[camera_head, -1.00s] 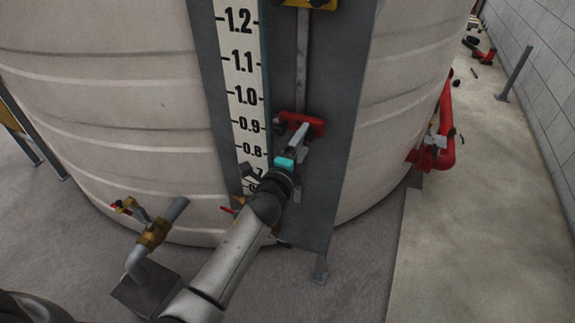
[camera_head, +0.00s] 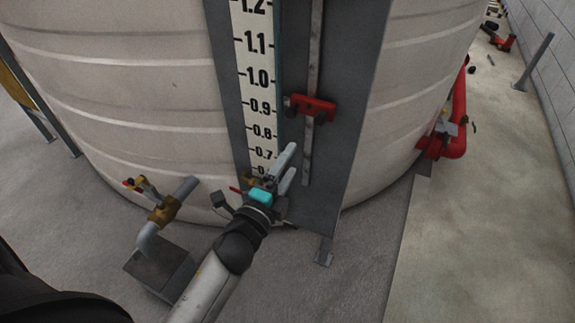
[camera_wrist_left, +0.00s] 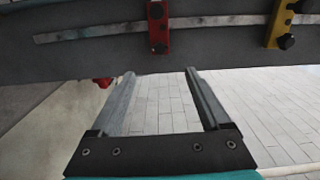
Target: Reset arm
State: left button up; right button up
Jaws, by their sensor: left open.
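My left arm reaches up from the bottom of the head view. Its gripper (camera_head: 286,168) is open and empty in front of the lower part of the grey gauge panel (camera_head: 345,130). In the left wrist view the two fingers (camera_wrist_left: 160,88) stand apart with nothing between them. A red slider block (camera_head: 313,108) sits on the panel's vertical rail, above and apart from the gripper; it also shows in the left wrist view (camera_wrist_left: 158,25). My right gripper is not in view.
A white level scale (camera_head: 257,75) runs down the panel on a large pale tank (camera_head: 120,90). A brass valve on a pipe (camera_head: 165,210) stands left of my arm. Red pipework (camera_head: 455,120) is at the right. A yellow block (camera_wrist_left: 283,22) shows in the left wrist view.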

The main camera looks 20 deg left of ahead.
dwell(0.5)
pick_arm(q)
jog(key=s+d+f+n+g, duration=0.1)
jog(key=s+f+n+g, duration=0.35)
jog(key=f, duration=0.95)
jog(key=s+f+n+g, duration=0.3)
jog(key=s+f, duration=0.3)
jog(key=f, duration=0.8)
jog(key=s+f+n+g, duration=0.2)
jog(key=s+f, duration=0.3)
jog(key=s, duration=0.4)
jog(key=s+a+f+n+g, duration=0.1)
jog(key=s+f+n+g, duration=0.2)
jog(key=s+f, duration=0.3)
jog(key=s+f+n+g, duration=0.3)
jog(key=s+f, duration=0.3)
jog(key=s, duration=0.7)
jog(key=shift+s+a+g+y+b, duration=0.3)
jog(key=shift+s+a+g, duration=0.1)
jog(key=shift+g, duration=0.35)
